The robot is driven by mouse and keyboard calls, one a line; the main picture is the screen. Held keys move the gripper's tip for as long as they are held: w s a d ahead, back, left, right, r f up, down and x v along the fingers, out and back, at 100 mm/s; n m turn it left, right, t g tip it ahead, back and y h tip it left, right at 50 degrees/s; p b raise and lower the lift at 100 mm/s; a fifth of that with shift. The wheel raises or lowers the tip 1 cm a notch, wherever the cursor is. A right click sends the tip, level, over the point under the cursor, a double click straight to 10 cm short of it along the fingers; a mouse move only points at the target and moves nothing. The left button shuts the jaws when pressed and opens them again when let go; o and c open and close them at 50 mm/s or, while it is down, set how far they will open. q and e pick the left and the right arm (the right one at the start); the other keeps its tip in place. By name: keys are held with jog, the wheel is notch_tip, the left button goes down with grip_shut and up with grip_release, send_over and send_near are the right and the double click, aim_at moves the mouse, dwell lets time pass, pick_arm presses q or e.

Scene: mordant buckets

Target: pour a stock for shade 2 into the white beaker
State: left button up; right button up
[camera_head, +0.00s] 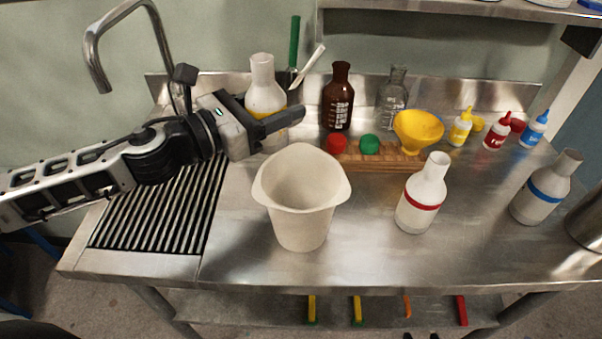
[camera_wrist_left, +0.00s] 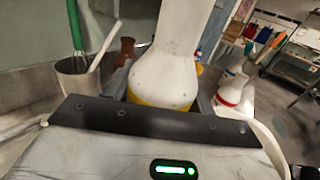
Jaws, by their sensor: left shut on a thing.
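A white bottle with a yellow band (camera_head: 262,75) is upright at the back of the bench, behind the beaker. My left gripper (camera_head: 272,118) is shut on it, and the wrist view shows the bottle (camera_wrist_left: 166,75) between the fingers. The fingers hide its lower part, so I cannot tell whether its base touches the bench. The white beaker (camera_head: 302,215) stands upright in the front middle, its inside pale. A red-banded white bottle (camera_head: 421,195) stands to its right, and a blue-banded one (camera_head: 541,188) farther right. My right gripper is not in view.
A wooden rack (camera_head: 385,162) with red and green caps and a yellow funnel (camera_head: 418,131) lies behind the beaker. A brown bottle (camera_head: 338,98), a clear bottle (camera_head: 393,96) and small dropper bottles stand at the back. A tap (camera_head: 92,55) rises at left.

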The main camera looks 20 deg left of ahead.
pick_arm(q)
jog(key=shift+m, duration=0.3)
